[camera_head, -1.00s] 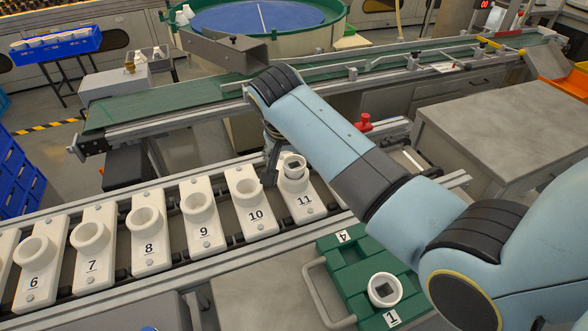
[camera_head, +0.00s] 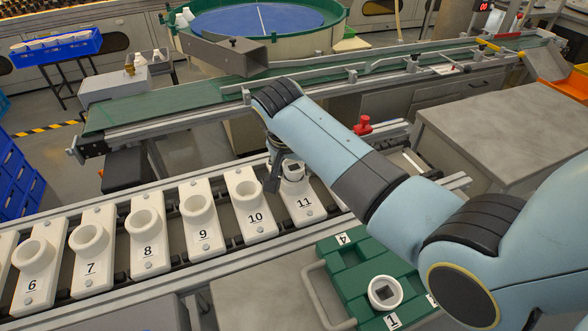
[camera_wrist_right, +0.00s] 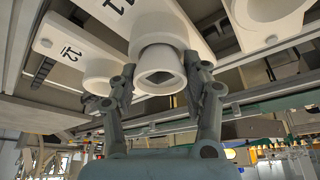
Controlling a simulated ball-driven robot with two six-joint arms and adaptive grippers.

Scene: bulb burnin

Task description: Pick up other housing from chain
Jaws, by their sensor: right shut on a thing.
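My right gripper (camera_head: 277,172) is at carrier 11 (camera_head: 305,205) on the chain, reaching in from above. In the right wrist view its two fingers (camera_wrist_right: 160,82) are closed on opposite sides of a white round housing (camera_wrist_right: 157,62) with a dark square opening. In the head view this housing (camera_head: 296,178) shows partly behind the gripper, at the carrier's cup. I cannot tell whether it is still seated in the cup. Another white housing (camera_head: 385,292) sits in the green tray (camera_head: 352,279) at slot 1. My left gripper is not in view.
Carriers such as 10 (camera_head: 252,212) and 9 (camera_head: 205,222) have empty-looking cups beside carrier 11. In the wrist view carrier 12 (camera_wrist_right: 65,48) is close by. A green belt conveyor (camera_head: 170,103) runs behind the chain. A red knob (camera_head: 363,125) stands right of my gripper.

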